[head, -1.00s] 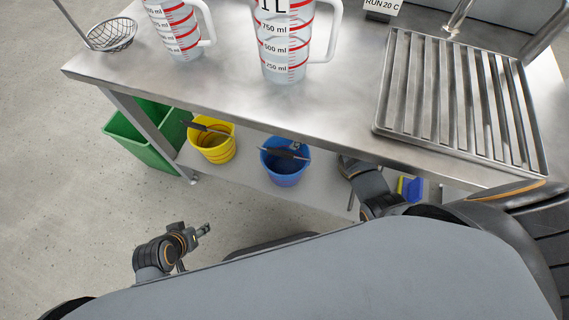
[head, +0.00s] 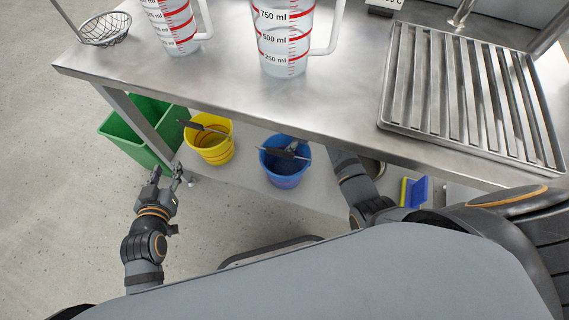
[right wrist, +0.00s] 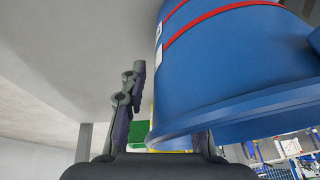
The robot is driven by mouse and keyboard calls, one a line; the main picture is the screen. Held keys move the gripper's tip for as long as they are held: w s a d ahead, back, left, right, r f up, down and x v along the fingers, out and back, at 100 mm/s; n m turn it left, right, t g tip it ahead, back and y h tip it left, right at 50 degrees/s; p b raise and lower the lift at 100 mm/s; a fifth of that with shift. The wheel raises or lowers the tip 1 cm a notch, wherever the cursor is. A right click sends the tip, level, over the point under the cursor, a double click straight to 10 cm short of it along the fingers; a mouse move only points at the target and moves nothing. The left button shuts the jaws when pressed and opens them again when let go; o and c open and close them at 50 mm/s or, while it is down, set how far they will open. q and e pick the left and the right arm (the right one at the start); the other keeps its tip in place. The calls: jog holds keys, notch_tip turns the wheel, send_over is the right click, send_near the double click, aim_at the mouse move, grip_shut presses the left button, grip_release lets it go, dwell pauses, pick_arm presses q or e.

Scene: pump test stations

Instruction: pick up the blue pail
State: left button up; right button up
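The blue pail (head: 284,172) stands on the lower shelf under the steel table, with its dark-gripped handle lying across its rim. In the right wrist view the blue pail (right wrist: 245,65) is very close and fills the upper right, with red lines on its wall. My right gripper (right wrist: 165,110) is open; one finger stands clear left of the pail, the other is partly hidden by the pail's lower edge. The table hides this gripper in the head view. My left gripper (head: 167,177) is open and empty, left of the shelf over the floor.
A yellow pail (head: 210,148) stands left of the blue one, and a green bin (head: 135,130) further left. A blue and yellow object (head: 415,192) is right of my right arm. Measuring jugs (head: 284,40), a wire basket (head: 105,28) and a slatted rack (head: 470,100) are on the tabletop (head: 230,85).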

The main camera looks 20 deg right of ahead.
pick_arm(q)
jog(key=shift+w+r, duration=0.1)
jog(key=shift+r, duration=0.15)
pick_arm(e)
grip_shut()
dwell(0.3)
notch_tip(320, 180, up, 2)
jog(key=shift+r+p, duration=0.1)
jog(key=shift+p, duration=0.5)
notch_tip(320, 180, up, 2)
jog(key=shift+r+p, duration=0.25)
jog(key=shift+p, duration=0.45)
jog(key=shift+r, duration=0.5)
notch_tip(320, 180, up, 3)
jog(key=shift+r+p, duration=0.15)
jog(key=shift+p, duration=0.85)
pick_arm(q)
jog(key=s+f+g, duration=0.9)
jog(key=s+f, duration=0.2)
jog(key=s, duration=0.3)
jog(key=shift+s+d+g, duration=0.15)
jog(key=shift+s+g, duration=0.05)
jog(key=shift+g, duration=0.2)
pick_arm(e)
jog(key=shift+r, duration=0.5)
